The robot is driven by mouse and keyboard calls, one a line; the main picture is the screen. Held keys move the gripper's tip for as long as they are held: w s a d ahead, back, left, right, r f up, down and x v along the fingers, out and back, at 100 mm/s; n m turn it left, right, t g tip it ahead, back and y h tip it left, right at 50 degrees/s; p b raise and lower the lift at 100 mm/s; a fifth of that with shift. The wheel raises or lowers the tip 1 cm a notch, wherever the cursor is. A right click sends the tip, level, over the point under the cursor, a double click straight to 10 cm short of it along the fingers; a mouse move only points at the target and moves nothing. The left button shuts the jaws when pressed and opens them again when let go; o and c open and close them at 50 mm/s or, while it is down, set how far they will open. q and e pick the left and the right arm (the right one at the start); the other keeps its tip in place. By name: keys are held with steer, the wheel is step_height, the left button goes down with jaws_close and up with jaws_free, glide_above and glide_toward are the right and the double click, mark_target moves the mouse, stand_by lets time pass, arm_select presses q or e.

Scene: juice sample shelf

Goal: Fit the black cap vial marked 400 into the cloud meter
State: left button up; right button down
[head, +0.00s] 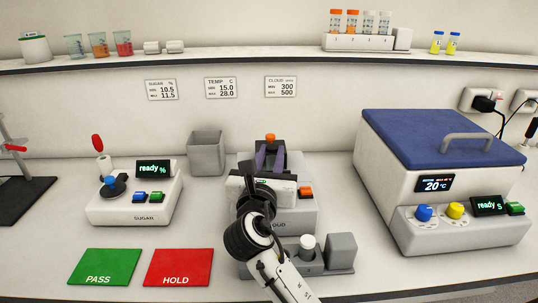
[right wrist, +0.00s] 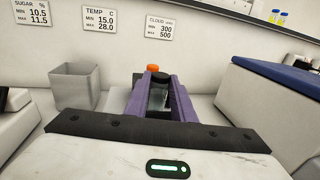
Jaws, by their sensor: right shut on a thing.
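My right gripper (head: 271,157) reaches over the cloud meter (head: 298,220) in the head view. In the right wrist view its purple fingers (right wrist: 160,101) are shut on a black cap vial (right wrist: 158,93), which looks about upright. Its mark cannot be read. The arm and gripper cover much of the meter, so its socket is hidden. I cannot tell whether the vial touches the meter. An orange-topped thing (head: 270,138) stands just beyond the fingers. My left gripper is not in view.
A white-capped vial (head: 307,242) stands in a dark holder in front, beside a grey block (head: 341,251). The sugar meter (head: 135,205) and an open grey bin (head: 207,153) are left. A blue-lidded box (head: 440,145) is right. A shelf (head: 230,61) runs along the back.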

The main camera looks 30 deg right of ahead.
steer(key=shift+f+b, duration=0.45)
steer(key=shift+b, duration=0.1)
steer(key=shift+r+p, duration=0.25)
steer(key=shift+p, duration=0.1)
steer(key=shift+p, duration=0.45)
steer(key=shift+p, duration=0.55)
steer(key=shift+a+f+b, duration=0.1)
steer(key=shift+f+b, duration=0.25)
steer(key=shift+f, duration=0.5)
